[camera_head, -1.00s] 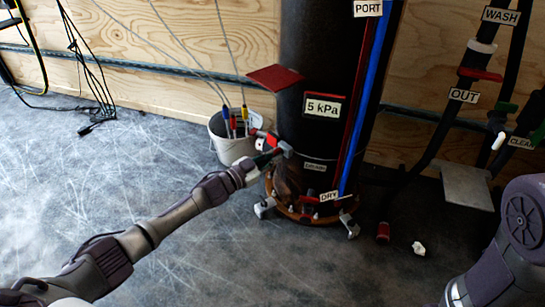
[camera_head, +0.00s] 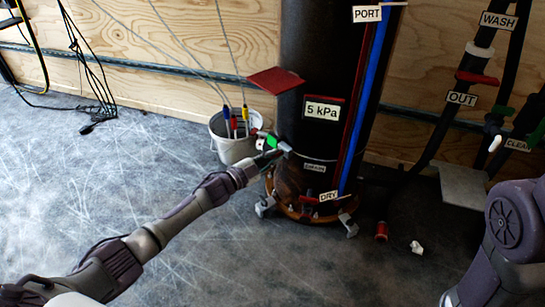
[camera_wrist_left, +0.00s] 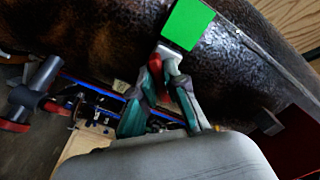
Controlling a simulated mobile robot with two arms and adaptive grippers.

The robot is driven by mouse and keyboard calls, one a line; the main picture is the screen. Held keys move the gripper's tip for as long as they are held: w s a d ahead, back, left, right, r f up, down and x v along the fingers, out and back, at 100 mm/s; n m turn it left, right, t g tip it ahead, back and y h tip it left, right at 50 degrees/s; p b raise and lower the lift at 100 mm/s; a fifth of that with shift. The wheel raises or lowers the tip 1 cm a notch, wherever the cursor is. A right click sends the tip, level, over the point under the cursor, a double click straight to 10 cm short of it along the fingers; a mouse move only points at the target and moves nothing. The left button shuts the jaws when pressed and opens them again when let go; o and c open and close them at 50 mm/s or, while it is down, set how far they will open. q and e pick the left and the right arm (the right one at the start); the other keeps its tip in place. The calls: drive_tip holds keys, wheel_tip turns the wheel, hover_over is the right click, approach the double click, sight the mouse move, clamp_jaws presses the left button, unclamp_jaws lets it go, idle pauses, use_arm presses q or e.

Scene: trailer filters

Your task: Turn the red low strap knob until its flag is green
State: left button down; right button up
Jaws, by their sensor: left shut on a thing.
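A small flag (camera_head: 271,141) on the left side of the dark column shows green. It also shows as a bright green square in the left wrist view (camera_wrist_left: 188,23). My left gripper (camera_head: 280,151) reaches the column's low left side beside the flag. In the left wrist view its fingers (camera_wrist_left: 165,62) are closed on the red knob (camera_wrist_left: 155,70), just below the green flag. The fingers hide most of the knob. In the head view the gripper hides it too. My right arm is at the right edge; its gripper is out of view.
The black column (camera_head: 312,60) carries a 5 kPa label (camera_head: 322,111) and a red plate (camera_head: 274,80). A white bucket (camera_head: 230,150) with coloured-handled items stands close behind my left gripper. A red cylinder (camera_head: 381,231) and a white scrap (camera_head: 416,247) lie on the floor.

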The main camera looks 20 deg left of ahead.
idle(0.4)
use_arm(q)
drive_tip(key=c, duration=1.2)
unclamp_jaws()
drive_tip(key=shift+s, duration=0.1)
drive_tip(key=v, duration=1.2)
